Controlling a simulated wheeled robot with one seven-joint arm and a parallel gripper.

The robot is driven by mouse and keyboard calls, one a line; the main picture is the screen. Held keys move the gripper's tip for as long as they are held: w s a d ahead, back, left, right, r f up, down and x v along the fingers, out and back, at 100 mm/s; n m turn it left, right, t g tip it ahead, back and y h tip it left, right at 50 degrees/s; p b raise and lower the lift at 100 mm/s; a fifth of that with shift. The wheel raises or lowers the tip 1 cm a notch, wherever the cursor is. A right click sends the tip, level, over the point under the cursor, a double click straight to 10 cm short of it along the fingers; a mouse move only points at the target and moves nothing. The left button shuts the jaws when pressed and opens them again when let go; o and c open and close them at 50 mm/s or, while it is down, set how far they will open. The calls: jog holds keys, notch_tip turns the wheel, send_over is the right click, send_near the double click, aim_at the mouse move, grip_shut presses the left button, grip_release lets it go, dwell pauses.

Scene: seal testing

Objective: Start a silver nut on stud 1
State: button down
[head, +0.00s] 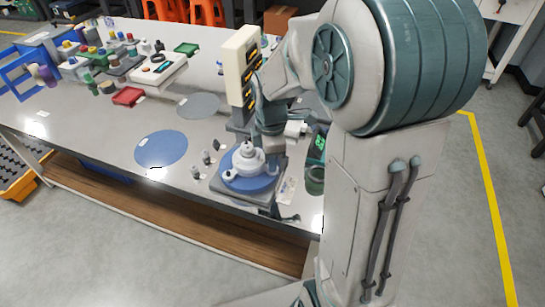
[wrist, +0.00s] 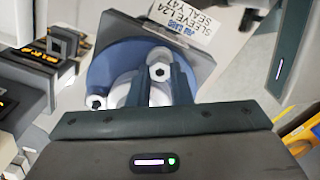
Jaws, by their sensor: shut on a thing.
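A white round housing (head: 247,163) with a raised centre and side lugs sits on a blue disc (head: 273,182) on a square grey plate (head: 225,188) near the table's front edge. In the wrist view the housing (wrist: 125,92) shows partly behind my fingers. One lug with a dark centre (wrist: 160,72) shows near the fingertips, another (wrist: 97,102) to their left. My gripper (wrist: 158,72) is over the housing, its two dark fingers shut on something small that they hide. I cannot make out the silver nut or tell which stud is stud 1. The arm hides my fingertips in the head view.
Two small grey pieces (head: 207,158) stand left of the plate. A blue mat (head: 161,148) and a grey mat (head: 198,106) lie flat and bare. A red tray (head: 127,96) is farther left. A label (wrist: 190,32) lies by the plate.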

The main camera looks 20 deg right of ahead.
jog(key=m, duration=0.4)
jog(key=shift+f, duration=0.15)
jog(key=shift+m, duration=0.4)
jog(key=m, duration=0.3)
jog(key=shift+m+p, duration=0.3)
jog(key=shift+m, duration=0.8)
jog(key=c, duration=1.3)
grip_release()
jog(key=shift+o, duration=0.3)
